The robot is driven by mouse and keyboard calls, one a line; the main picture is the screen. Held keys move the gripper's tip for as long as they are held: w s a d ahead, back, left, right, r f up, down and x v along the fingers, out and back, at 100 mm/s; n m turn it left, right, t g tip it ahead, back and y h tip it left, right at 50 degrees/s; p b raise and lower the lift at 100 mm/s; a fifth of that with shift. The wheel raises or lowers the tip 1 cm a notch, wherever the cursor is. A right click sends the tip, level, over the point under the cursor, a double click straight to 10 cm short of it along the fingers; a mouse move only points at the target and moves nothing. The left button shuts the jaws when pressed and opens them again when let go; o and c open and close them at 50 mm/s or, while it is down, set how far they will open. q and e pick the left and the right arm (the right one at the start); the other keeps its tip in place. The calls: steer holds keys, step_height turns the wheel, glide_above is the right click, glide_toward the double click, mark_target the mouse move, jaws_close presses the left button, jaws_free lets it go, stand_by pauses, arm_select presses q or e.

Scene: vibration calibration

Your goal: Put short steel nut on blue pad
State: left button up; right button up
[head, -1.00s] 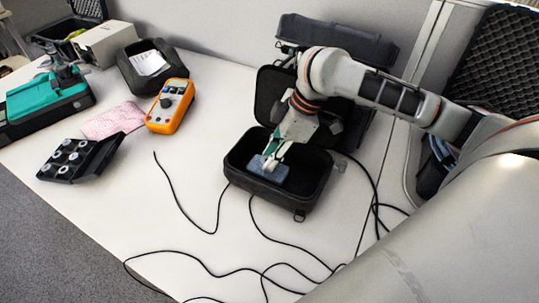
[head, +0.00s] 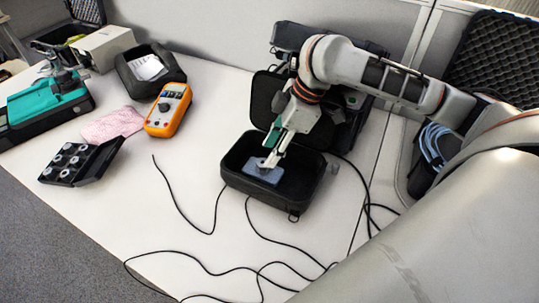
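The blue pad (head: 263,176) lies inside the open black case (head: 236,186) at the middle of the head view. My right gripper (head: 268,163) reaches down into the case from the upper right, its fingertips just over the pad's far part. A small greyish shape shows at the fingertips; whether it is the short steel nut, and whether it is held or rests on the pad, I cannot tell. The finger gap is too small to make out. Several steel nuts sit in the black tray (head: 98,168) on the left. My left gripper is not in view.
An orange multimeter (head: 168,110), a pink cloth (head: 112,125), a dark bin (head: 150,70) and a teal device (head: 48,103) stand left of the case. Thin black cables cross the table's front. The table between the multimeter and the case is clear.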

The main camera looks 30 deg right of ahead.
arm_select(q)
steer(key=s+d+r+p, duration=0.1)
steer(key=p, duration=0.1)
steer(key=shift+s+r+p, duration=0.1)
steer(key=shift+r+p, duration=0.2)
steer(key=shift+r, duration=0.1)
arm_select(e)
steer(key=v, duration=0.8)
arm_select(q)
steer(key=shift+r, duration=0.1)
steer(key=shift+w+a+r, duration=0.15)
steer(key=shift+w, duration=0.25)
